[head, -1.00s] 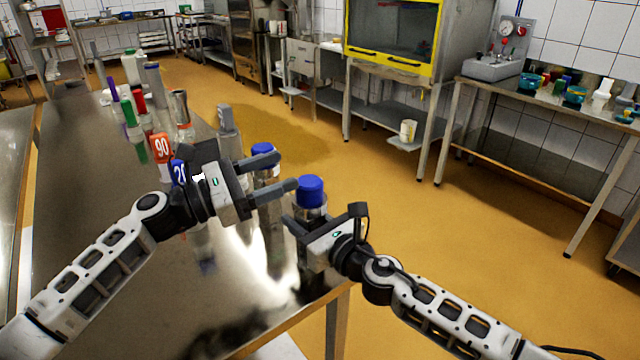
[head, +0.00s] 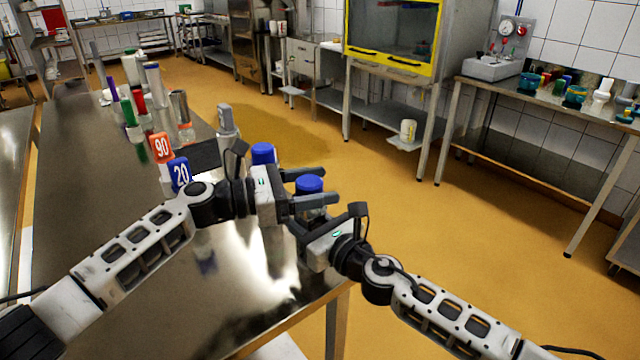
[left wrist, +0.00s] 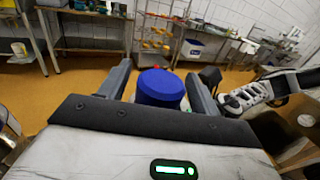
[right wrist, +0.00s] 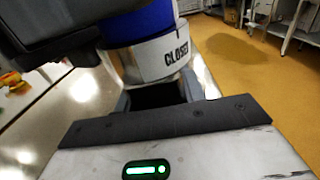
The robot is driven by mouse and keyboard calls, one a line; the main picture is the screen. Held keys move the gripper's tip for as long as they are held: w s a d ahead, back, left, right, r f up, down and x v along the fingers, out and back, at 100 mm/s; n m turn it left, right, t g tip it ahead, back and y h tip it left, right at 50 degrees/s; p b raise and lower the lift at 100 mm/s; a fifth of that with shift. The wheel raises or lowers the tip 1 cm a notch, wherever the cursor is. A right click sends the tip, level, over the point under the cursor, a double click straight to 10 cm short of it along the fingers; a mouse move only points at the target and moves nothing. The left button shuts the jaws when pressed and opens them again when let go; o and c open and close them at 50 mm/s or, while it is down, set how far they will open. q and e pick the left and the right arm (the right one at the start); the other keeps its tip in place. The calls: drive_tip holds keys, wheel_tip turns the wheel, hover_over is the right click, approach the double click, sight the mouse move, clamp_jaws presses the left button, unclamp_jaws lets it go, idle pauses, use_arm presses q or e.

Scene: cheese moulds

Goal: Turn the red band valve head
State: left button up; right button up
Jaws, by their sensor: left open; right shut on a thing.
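A bottle-like metal piece with a blue head (head: 309,184) stands upright in my right gripper (head: 306,216), past the table's right edge. In the right wrist view, the blue head (right wrist: 152,20) sits above a white band (right wrist: 165,57) reading "CLOSED" and a shiny metal body (right wrist: 203,78) between the right fingers. My left gripper (head: 328,186) is open, its fingers on either side of the blue head. The left wrist view also shows the blue head (left wrist: 160,88) between the spread fingers; contact is unclear. I see no red band on this piece.
Another blue-capped piece (head: 263,153) stands just behind my left gripper. An orange "90" block (head: 161,147), a blue "20" block (head: 179,173) and several coloured tubes stand on the steel table (head: 110,230). Open floor lies to the right.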

use_arm(q)
drive_tip(key=shift+w+d, duration=0.15)
drive_tip(key=shift+d, duration=0.3)
use_arm(e)
drive_tip(key=shift+f, duration=0.1)
use_arm(q)
drive_tip(key=shift+c, duration=0.3)
drive_tip(key=c, duration=0.9)
